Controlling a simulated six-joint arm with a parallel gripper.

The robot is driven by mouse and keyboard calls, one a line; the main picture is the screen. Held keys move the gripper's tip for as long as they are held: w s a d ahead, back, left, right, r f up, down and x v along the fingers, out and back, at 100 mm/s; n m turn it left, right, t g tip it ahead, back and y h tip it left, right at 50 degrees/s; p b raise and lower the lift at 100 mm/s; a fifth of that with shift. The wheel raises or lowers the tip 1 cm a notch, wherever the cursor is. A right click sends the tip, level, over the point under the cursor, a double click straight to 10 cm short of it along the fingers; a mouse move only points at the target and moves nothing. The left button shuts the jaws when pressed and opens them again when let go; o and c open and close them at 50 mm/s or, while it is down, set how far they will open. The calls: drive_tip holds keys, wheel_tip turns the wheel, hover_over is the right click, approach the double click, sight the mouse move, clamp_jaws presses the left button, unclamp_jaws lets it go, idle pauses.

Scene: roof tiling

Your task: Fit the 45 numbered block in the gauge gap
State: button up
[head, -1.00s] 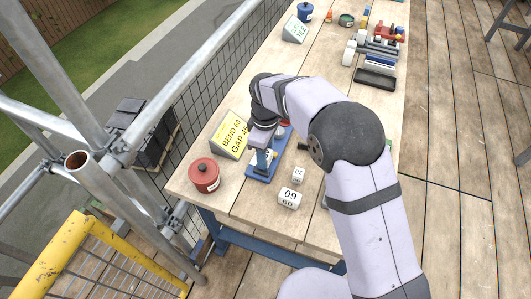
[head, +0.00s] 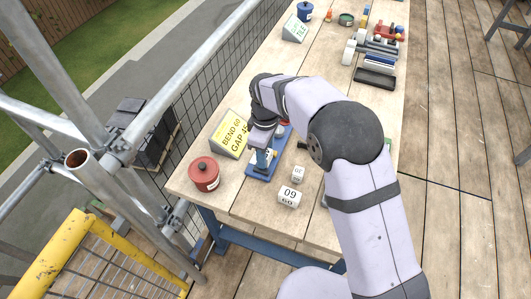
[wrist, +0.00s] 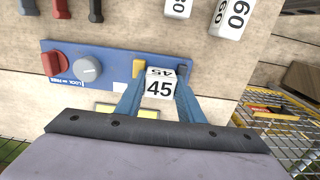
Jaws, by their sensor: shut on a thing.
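The white block numbered 45 (wrist: 160,87) is between the two blue fingers of my gripper (wrist: 155,100), which is shut on it. The blue gauge (wrist: 113,72) lies under and behind the block, with a red knob (wrist: 55,63) and a grey knob (wrist: 88,68). A yellow piece (wrist: 139,68) of the gauge is just left of the block and a dark piece (wrist: 183,72) just right of it. I cannot tell how deep the block sits between them. In the head view my gripper (head: 264,155) is over the blue gauge (head: 262,175), and the arm partly hides it.
White blocks, one marked 60 (head: 289,197) and a smaller one (head: 298,174), stand right of the gauge. A red pot (head: 204,174) is to the left. A yellow sign (head: 231,134) reading BEND 60, GAP and a partly hidden number stands behind. The bench's front edge is close.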

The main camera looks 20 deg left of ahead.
drive_tip(key=shift+s+d+f, duration=0.15)
drive_tip(key=shift+f, duration=0.25)
drive_tip(key=shift+s+d+f, duration=0.1)
drive_tip(key=shift+f, duration=0.25)
idle(0.6)
drive_tip(key=o, duration=1.1)
drive_tip(key=shift+w, duration=0.1)
drive_tip(key=shift+o, duration=0.2)
drive_tip(key=shift+a+r+p, duration=0.25)
drive_tip(key=shift+r+p, duration=0.7)
drive_tip(key=shift+r, duration=0.2)
drive_tip(key=shift+w+r+p, duration=0.1)
drive_tip(key=shift+r+p, duration=0.6)
drive_tip(key=shift+r, duration=0.2)
drive_tip(key=shift+r+p, duration=1.25)
drive_tip(key=shift+r, duration=0.35)
